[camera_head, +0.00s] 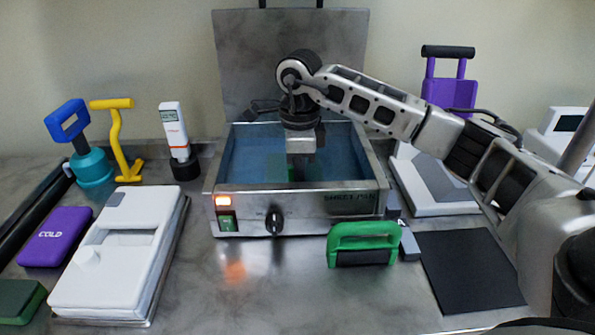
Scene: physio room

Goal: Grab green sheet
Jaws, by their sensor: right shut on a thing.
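The metal heating bath (240,198) stands open at the middle of the counter, with bluish water inside and its lid raised behind. The green sheet (277,166) shows faintly as a darker greenish patch low in the water. My right gripper (298,174) reaches down into the bath from above and is shut on the green sheet. The fingertips are small and partly hidden by the water and the bath's front wall. My left gripper is not in view.
A green-handled tool (364,236) stands just in front of the bath, near a black mat (470,270). A white device (120,250) and purple COLD pack (54,237) lie left. Several handled tools stand at the back left. The front middle counter is clear.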

